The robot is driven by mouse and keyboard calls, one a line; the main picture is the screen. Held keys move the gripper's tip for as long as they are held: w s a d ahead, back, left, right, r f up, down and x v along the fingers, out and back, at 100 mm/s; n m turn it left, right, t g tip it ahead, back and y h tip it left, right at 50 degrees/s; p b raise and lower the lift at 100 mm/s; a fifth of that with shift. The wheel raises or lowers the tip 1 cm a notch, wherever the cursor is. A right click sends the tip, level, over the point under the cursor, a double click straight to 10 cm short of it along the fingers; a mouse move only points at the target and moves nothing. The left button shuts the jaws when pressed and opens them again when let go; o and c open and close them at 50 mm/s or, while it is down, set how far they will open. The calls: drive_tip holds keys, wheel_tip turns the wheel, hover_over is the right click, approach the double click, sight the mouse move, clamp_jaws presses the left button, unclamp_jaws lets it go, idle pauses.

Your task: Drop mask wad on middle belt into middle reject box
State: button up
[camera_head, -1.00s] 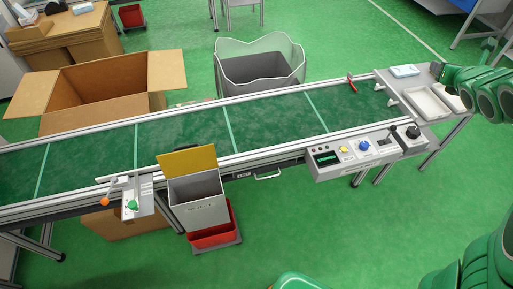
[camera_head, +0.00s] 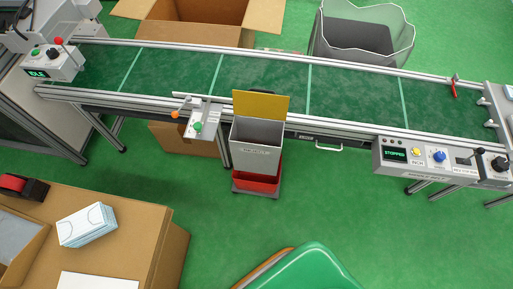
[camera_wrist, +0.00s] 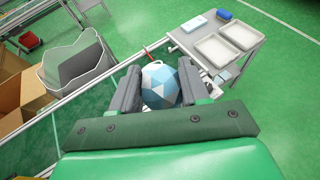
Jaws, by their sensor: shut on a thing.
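The mask wad (camera_wrist: 160,86) is a blue and white faceted ball in the wrist view. My gripper (camera_wrist: 159,76) is shut on it, with one dark finger on each side. The reject box (camera_head: 257,145) is a grey open-topped bin with a yellow flap (camera_head: 260,104) raised at its back. It stands at the near side of the belt (camera_head: 250,85) in the head view, above a red bin (camera_head: 257,181). The wad and my gripper do not show in the head view. The reject box does not show in the wrist view.
The belt's control panel (camera_head: 430,160) reads STOPPED. A lever box (camera_head: 203,122) sits left of the reject box. A large carton (camera_head: 200,20) and a grey bin (camera_head: 360,38) stand behind the belt. A trolley with white trays (camera_wrist: 233,36) shows in the wrist view.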

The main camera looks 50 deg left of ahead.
drive_tip(key=shift+d, duration=3.55)
drive_tip(key=a+f+n+g+y, duration=0.15)
drive_tip(key=a+f, duration=0.35)
drive_tip(key=a, duration=0.6)
drive_tip(key=a+f+n+g+y, duration=0.1)
drive_tip(key=a+f+n+y, duration=0.3)
drive_tip(key=a, duration=0.6)
drive_tip(key=s+a+f+n+g+y, duration=0.1)
drive_tip(key=s+a+f, duration=0.25)
drive_tip(key=a, duration=0.35)
drive_tip(key=s+a+f+n+g+y, duration=0.1)
drive_tip(key=s+a+f+g, duration=0.1)
drive_tip(key=a+f, duration=0.35)
drive_tip(key=s+a+f+n+g, duration=0.1)
drive_tip(key=s+a+f+n, duration=0.15)
drive_tip(key=a, duration=0.65)
drive_tip(key=n+g+y, duration=0.1)
drive_tip(key=n+g, duration=0.7)
drive_tip(key=g, duration=0.2)
hover_over(257, 148)
drive_tip(key=w+a, duration=0.3)
drive_tip(key=w, duration=0.1)
wheel_tip(257, 148, down, 21)
drive_tip(key=shift+s+f, duration=0.1)
drive_tip(key=shift+f, duration=2.7)
